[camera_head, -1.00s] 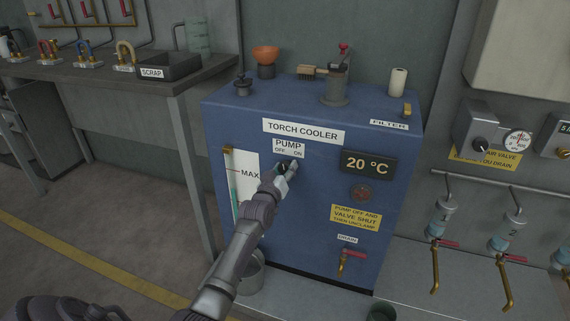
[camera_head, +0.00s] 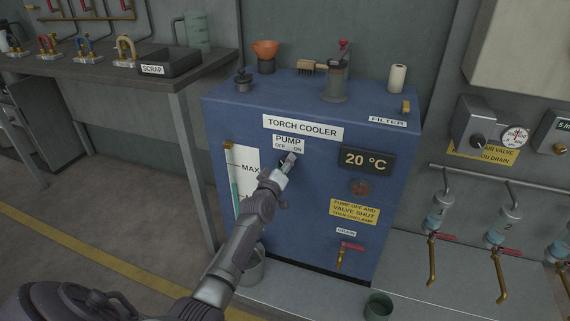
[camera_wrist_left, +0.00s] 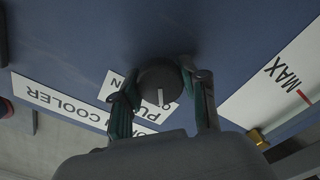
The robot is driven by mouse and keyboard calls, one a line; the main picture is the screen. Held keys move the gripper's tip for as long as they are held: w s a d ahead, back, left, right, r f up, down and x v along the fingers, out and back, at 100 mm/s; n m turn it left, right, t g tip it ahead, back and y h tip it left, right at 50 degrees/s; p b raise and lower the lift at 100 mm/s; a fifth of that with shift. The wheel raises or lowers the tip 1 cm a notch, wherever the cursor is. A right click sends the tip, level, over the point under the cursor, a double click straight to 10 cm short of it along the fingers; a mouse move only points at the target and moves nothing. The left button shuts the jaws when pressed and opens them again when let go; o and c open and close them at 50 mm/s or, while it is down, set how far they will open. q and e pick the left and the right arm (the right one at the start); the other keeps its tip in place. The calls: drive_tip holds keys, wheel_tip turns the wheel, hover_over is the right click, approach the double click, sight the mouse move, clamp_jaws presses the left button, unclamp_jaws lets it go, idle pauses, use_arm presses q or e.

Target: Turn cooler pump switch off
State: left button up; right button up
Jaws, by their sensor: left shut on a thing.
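The pump switch is a dark round knob (camera_wrist_left: 160,80) with a white line on its face, on the blue torch cooler (camera_head: 310,215). In the left wrist view the line points down the picture, toward the PUMP label (camera_wrist_left: 140,112), which is partly hidden. My left gripper (camera_head: 287,164) is at the knob, just below the PUMP OFF/ON label (camera_head: 288,143) in the head view. Its two fingers (camera_wrist_left: 165,100) are shut on the knob, one on each side. In the head view the gripper mostly hides the knob. My right gripper is not in view.
A gauge marked MAX (camera_head: 245,180) is left of my gripper. A workbench (camera_head: 190,80) stands at the left.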

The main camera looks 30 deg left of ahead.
use_arm(q)
drive_tip(key=o, duration=1.2)
drive_tip(key=shift+c, duration=0.2)
drive_tip(key=v, duration=1.2)
